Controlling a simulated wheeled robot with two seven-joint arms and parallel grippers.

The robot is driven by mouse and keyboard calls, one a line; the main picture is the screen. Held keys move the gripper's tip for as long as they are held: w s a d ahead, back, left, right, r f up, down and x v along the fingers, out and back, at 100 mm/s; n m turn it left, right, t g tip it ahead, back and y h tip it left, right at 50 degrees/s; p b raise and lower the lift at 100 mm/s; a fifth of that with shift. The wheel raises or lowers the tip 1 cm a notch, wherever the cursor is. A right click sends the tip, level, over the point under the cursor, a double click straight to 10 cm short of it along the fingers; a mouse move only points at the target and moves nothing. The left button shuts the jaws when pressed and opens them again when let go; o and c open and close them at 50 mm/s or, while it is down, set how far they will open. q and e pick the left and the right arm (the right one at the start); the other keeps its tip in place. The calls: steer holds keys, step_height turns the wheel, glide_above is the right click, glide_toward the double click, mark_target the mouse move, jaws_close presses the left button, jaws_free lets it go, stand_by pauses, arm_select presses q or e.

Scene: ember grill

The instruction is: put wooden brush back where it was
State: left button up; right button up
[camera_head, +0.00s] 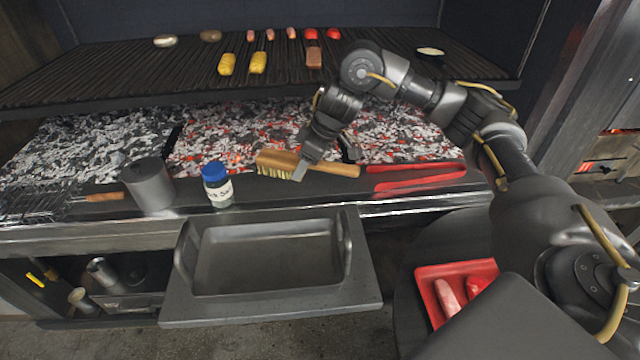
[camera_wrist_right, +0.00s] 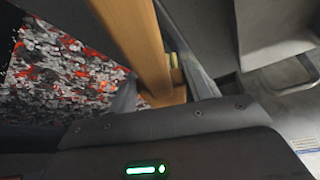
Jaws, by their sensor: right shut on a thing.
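The wooden brush (camera_head: 340,168) lies lengthwise along the front ledge of the grill in the head view, its bristled head to the left and its handle to the right. My right gripper (camera_head: 307,170) is shut on the brush, around its middle, and hides part of it. In the right wrist view the brush's wood (camera_wrist_right: 143,50) runs between the fingers of the right gripper (camera_wrist_right: 160,95). I cannot tell whether the brush touches the ledge. My left gripper is not in view.
Red tongs (camera_head: 415,178) lie right of the brush. A blue-capped jar (camera_head: 217,186) and a grey metal cup (camera_head: 149,185) stand to the left. Embers (camera_head: 235,130) glow behind. A grey tray (camera_head: 270,258) is below in front. A red tray (camera_head: 432,290) holds meat at lower right.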

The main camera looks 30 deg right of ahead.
steer(key=d+f, duration=0.1)
steer(key=f, duration=0.1)
steer(key=d+f+b, duration=0.1)
steer(key=d+f, duration=0.1)
steer(key=shift+d+f, duration=0.3)
steer(key=shift+f, duration=0.1)
steer(key=shift+d+f, duration=0.6)
steer(key=shift+f, duration=0.1)
step_height(320, 180, down, 2)
steer(key=shift+f, duration=0.55)
steer(key=o, duration=0.9)
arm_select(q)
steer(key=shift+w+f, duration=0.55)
arm_select(e)
steer(key=shift+o, duration=0.2)
